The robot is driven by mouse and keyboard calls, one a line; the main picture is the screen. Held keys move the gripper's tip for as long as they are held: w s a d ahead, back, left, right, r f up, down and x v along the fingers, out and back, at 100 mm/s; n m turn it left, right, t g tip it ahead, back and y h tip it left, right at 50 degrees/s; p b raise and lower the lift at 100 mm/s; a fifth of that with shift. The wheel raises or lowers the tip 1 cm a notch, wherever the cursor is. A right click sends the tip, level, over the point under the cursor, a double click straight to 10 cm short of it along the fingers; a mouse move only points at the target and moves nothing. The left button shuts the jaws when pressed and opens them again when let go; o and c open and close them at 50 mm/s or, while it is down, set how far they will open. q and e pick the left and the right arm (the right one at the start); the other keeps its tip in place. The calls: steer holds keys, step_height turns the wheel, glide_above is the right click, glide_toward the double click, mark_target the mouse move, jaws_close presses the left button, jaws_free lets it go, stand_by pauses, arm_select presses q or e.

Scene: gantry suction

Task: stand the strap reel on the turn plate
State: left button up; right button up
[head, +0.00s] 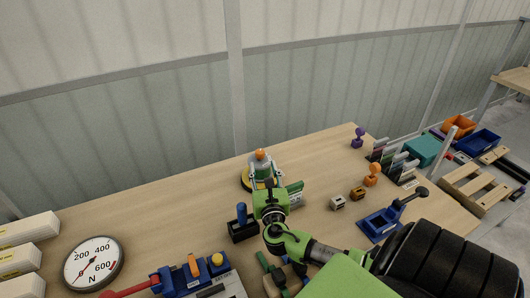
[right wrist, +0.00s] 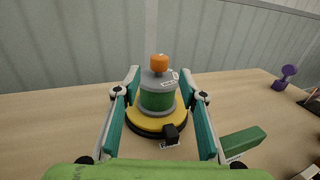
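The strap reel (right wrist: 158,100) is a green drum between grey flanges with an orange knob on top. It stands upright on the turn plate (right wrist: 133,122), a yellow disc with a black rim and a small black block at its near edge. In the head view the reel's orange knob (head: 260,153) and the plate's yellow edge (head: 246,182) show behind my right gripper (head: 262,168). In the right wrist view my right gripper (right wrist: 162,78) is open, one finger either side of the reel, with gaps on both sides. My left gripper is not in view.
A green block (right wrist: 243,142) lies right of the plate. A black holder with a blue handle (head: 242,226) stands at its near left. A dial gauge (head: 94,263) is at left; small stamps (head: 372,175) and a blue press (head: 380,224) are at right. The table's back left is clear.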

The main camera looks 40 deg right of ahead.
steer(key=shift+v, duration=1.5)
